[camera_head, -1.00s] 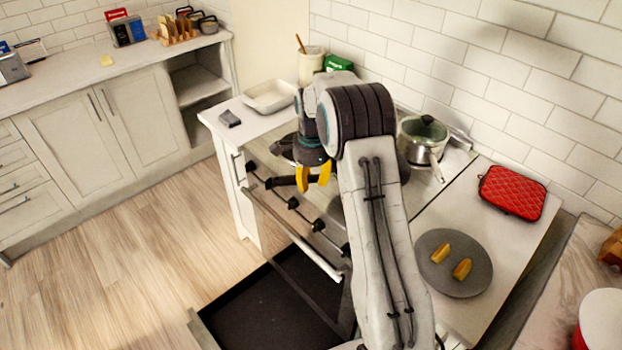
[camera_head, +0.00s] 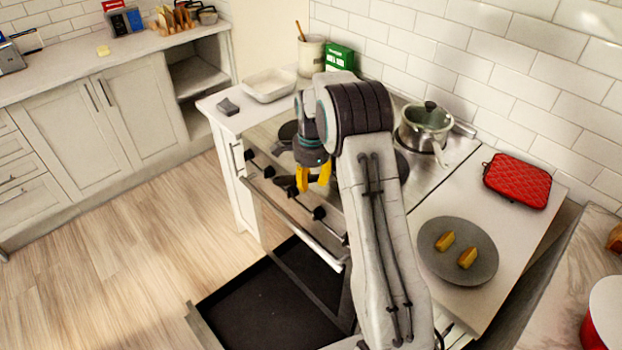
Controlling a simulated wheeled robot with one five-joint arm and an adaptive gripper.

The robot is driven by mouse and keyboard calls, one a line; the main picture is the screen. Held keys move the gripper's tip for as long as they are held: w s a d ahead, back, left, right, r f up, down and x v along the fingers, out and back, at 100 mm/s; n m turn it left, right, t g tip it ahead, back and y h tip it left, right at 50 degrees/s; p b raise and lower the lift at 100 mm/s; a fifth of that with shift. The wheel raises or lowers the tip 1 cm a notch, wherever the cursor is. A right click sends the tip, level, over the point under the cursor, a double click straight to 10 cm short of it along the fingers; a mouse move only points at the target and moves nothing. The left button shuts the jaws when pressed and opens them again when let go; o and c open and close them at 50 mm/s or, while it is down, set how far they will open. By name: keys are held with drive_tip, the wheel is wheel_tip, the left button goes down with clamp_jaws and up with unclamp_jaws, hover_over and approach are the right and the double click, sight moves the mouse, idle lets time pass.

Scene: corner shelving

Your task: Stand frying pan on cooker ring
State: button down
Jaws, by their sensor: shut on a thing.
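My gripper (camera_head: 314,180), with yellow fingertips, is over the front of the cooker (camera_head: 262,146). It is shut on a dark handle (camera_head: 287,184), seemingly the frying pan's, which sticks out to the left of the fingers near the knobs. The pan's body is mostly hidden by my gripper and arm, so I cannot tell whether it touches a ring. A dark round shape (camera_head: 288,131) shows at the back left of the hob. Another dark edge shows just right of my arm; I cannot tell whether it is a ring.
A lidded steel pot (camera_head: 425,128) stands at the hob's back right. A grey plate with two food pieces (camera_head: 432,264) and a red quilted item (camera_head: 517,181) lie on the right counter. A white dish (camera_head: 268,86) sits at the left. The oven door (camera_head: 270,310) hangs open below.

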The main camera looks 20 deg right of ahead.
drive_tip(key=shift+s+d, duration=0.1)
idle(0.7)
drive_tip(key=c, duration=0.8)
unclamp_jaws()
drive_tip(key=shift+f, duration=0.1)
